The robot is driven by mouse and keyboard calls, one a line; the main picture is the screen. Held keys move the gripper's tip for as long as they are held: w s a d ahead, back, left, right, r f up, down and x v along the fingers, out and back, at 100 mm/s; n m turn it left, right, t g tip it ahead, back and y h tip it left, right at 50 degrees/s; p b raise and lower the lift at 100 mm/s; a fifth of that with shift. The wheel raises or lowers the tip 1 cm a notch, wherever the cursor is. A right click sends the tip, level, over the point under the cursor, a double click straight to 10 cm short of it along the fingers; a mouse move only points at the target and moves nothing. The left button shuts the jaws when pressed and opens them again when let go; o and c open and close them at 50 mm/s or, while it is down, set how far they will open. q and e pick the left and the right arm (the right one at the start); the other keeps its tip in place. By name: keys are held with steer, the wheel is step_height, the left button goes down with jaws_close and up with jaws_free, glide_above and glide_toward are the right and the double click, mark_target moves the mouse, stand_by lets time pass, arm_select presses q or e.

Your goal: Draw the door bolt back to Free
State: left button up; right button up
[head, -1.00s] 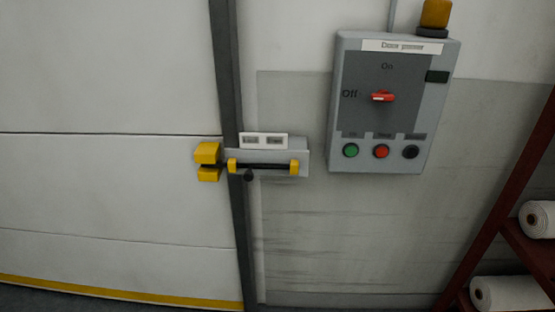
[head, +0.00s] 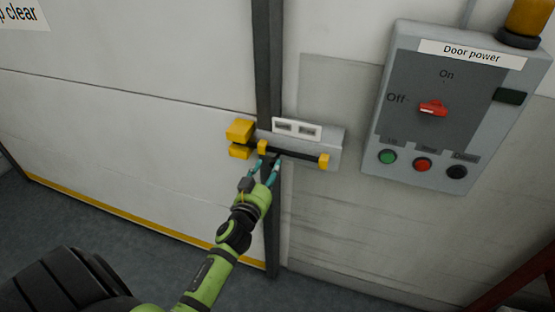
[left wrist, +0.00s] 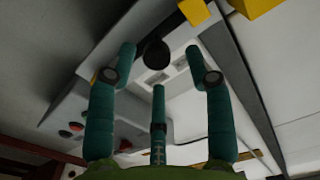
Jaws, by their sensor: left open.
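The door bolt (head: 295,154) is a dark rod running through yellow guides on a grey plate (head: 334,147) beside the door. Its left end points toward the split yellow keeper (head: 240,131) on the door edge. A small white label (head: 297,129) with two dark words, too small to read, sits above it. My left gripper (head: 266,163) is at the bolt from below, fingers open. In the left wrist view, the round black bolt knob (left wrist: 156,53) shows between the open fingertips (left wrist: 160,62); I cannot tell whether they touch it. The fingers partly hide the knob in the head view.
A grey door power box (head: 440,150) with a red switch (head: 433,108) at Off and several buttons is on the wall to the right. The white door panel (head: 130,130) fills the left. A dark red rack (head: 510,290) stands at lower right.

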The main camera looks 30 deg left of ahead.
mark_target(273, 166)
arm_select(q)
steer(key=x, duration=0.3)
steer(key=shift+w+f, duration=0.1)
steer(key=shift+w, duration=0.4)
arm_select(e)
steer(key=shift+w+d+r, duration=0.3)
steer(key=shift+w+r, duration=0.05)
arm_select(q)
jaws_close()
steer(key=w+d+b, duration=0.1)
steer(key=d, duration=0.5)
steer(key=shift+w+d, duration=0.25)
steer(key=shift+d, duration=0.1)
arm_select(e)
steer(key=shift+f, duration=0.85)
arm_select(q)
jaws_free()
steer(key=shift+d, duration=0.1)
steer(key=shift+w+d, duration=0.1)
arm_select(e)
steer(key=shift+d, duration=0.1)
